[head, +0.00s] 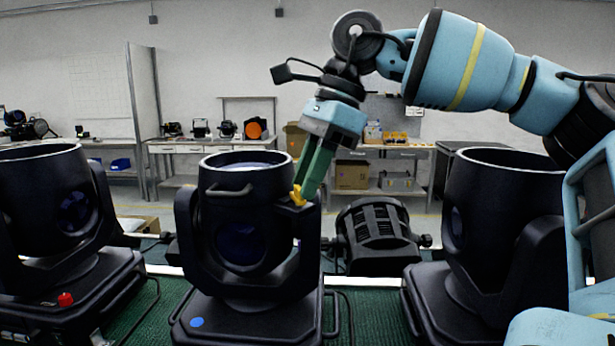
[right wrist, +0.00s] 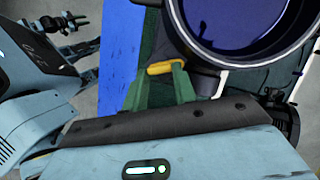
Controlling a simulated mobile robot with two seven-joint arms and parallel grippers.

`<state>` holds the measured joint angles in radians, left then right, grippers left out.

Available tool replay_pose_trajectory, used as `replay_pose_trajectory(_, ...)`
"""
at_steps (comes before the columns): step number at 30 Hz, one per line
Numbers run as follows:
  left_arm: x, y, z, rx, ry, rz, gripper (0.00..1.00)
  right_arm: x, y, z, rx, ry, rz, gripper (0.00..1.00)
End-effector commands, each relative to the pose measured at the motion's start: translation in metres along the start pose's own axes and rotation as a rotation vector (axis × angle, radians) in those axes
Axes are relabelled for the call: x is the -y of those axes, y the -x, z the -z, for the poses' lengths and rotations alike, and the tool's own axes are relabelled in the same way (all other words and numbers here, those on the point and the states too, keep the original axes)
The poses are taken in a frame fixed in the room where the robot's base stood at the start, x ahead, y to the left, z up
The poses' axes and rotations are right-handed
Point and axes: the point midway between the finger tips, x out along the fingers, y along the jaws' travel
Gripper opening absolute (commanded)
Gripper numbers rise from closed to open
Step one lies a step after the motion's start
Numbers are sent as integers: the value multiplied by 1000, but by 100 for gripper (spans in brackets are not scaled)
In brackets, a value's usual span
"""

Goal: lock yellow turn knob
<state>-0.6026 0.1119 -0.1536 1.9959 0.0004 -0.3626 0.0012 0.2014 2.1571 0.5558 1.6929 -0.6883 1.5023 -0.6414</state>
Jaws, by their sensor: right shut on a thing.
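The yellow turn knob (head: 297,196) sits on top of the right-hand yoke arm of the middle black stage light (head: 243,222). My right gripper (head: 304,190) reaches down from above with its green fingers closed around the knob. In the right wrist view the yellow knob (right wrist: 161,68) lies between the two green fingertips (right wrist: 160,75), beside the light's round dark lens opening (right wrist: 235,20). The fingers hide part of the knob, and I cannot tell its turn angle. My left gripper does not show in the head view.
Similar black lights stand at the left (head: 50,215) and right (head: 500,220), close to the middle one. Another dark fixture (head: 375,235) is behind. The lights stand on a green surface (head: 375,312). Benches with shelves (head: 393,150) line the far wall.

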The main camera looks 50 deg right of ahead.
Motion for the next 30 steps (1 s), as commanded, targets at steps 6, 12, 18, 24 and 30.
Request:
replay_pose_trajectory(6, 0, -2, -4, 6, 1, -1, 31, 4, 0, -1, 1, 182, -75, 4)
replay_pose_trajectory(12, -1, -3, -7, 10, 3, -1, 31, 6, 0, -1, 0, 331, -136, 4)
replay_pose_trajectory(18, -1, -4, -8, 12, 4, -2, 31, 7, 0, -2, 0, 439, -180, 4)
replay_pose_trajectory(24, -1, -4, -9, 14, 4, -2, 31, 8, 0, -2, -1, 502, -204, 4)
replay_pose_trajectory(30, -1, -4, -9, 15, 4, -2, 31, 8, 0, -3, -2, 527, -215, 4)
